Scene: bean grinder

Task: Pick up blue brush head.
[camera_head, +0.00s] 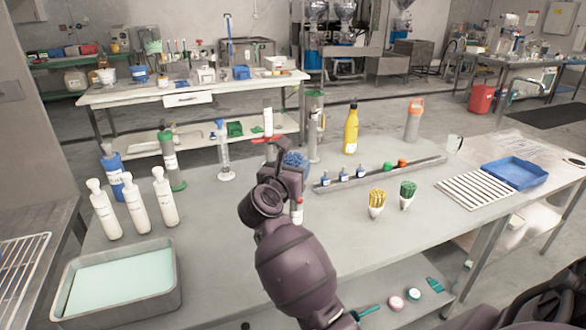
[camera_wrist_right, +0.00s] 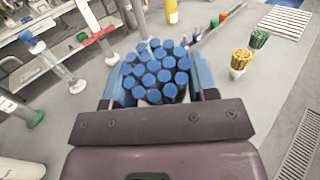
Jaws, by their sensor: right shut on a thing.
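The blue brush head (camera_wrist_right: 155,72), a round cluster of blue-tipped bristles, sits between the two fingers of my right gripper (camera_wrist_right: 158,88) in the right wrist view. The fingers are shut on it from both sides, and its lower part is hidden. In the head view, the blue brush head (camera_head: 297,160) shows just beyond my right gripper (camera_head: 284,175), over the grey table. I cannot tell how far it is above the table. My left gripper is not in view.
Yellow (camera_head: 377,200) and green (camera_head: 407,193) brush heads stand to the right. Behind them are a long grey tray (camera_head: 425,168) and a yellow bottle (camera_head: 351,130). White bottles (camera_head: 165,196) and a liquid-filled basin (camera_head: 170,300) are at left. The front middle table is clear.

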